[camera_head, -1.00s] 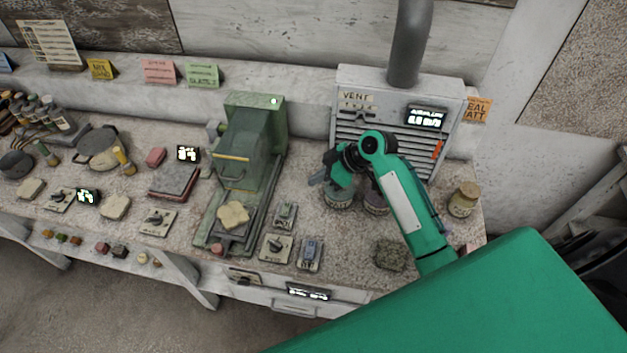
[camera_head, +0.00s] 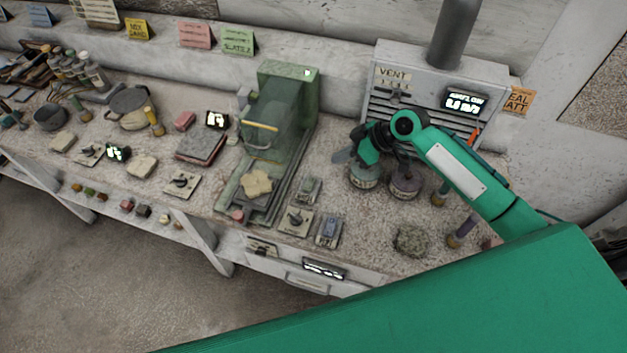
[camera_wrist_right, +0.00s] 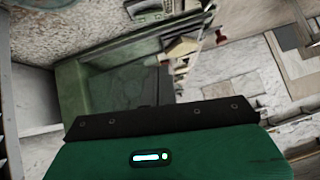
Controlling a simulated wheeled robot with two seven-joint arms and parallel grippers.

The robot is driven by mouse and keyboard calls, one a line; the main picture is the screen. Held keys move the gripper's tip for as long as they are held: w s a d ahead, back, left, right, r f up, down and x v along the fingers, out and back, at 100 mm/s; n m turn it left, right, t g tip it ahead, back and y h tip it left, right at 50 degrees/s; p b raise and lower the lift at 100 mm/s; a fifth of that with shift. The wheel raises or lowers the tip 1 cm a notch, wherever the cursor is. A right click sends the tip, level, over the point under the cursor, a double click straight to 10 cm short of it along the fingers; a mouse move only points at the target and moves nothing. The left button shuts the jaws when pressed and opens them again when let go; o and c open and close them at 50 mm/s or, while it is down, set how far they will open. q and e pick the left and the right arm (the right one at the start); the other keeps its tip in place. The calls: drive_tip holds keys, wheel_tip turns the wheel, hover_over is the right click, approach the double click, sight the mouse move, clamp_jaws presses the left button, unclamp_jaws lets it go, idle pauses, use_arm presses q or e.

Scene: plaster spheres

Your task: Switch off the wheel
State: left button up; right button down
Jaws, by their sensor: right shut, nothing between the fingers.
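A green machine (camera_head: 285,115) with a yellow handle stands mid-bench; it also shows in the right wrist view (camera_wrist_right: 70,95). A tan slab (camera_head: 257,184) lies on its bed. I cannot tell which part is the wheel. Plates with dark rotary knobs lie in front: one right of the bed (camera_head: 297,220), one left of it (camera_head: 180,184), and one farther left (camera_head: 89,155). A small blue-grey switch box (camera_head: 329,231) sits by the right plate. My right gripper (camera_head: 343,156) is shut and empty, right of the machine, above the jars. My left gripper is out of view.
A vent box (camera_head: 395,72) with a lit display and a pipe stands behind my right arm. Two jars (camera_head: 404,183) are below the gripper. A rough stone (camera_head: 411,240) lies near the front edge. Bench between machine and jars is mostly bare.

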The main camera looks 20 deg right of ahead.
drive_tip(key=shift+s, duration=0.1)
idle(0.3)
drive_tip(key=shift+f, duration=0.1)
drive_tip(key=p, duration=0.4)
hover_over(309, 184)
drive_tip(key=d, duration=0.2)
drive_tip(key=f, duration=0.6)
drive_tip(key=shift+s+a, duration=0.2)
drive_tip(key=shift+s, duration=0.15)
drive_tip(key=f, duration=0.1)
drive_tip(key=f+p, duration=0.1)
drive_tip(key=f, duration=0.1)
drive_tip(key=shift+s+a+f, duration=0.1)
drive_tip(key=shift+a+f, duration=0.15)
drive_tip(key=shift+a, duration=0.05)
drive_tip(key=shift+s+f+p, duration=0.15)
drive_tip(key=shift+f+p, duration=0.25)
drive_tip(key=shift+f, duration=0.25)
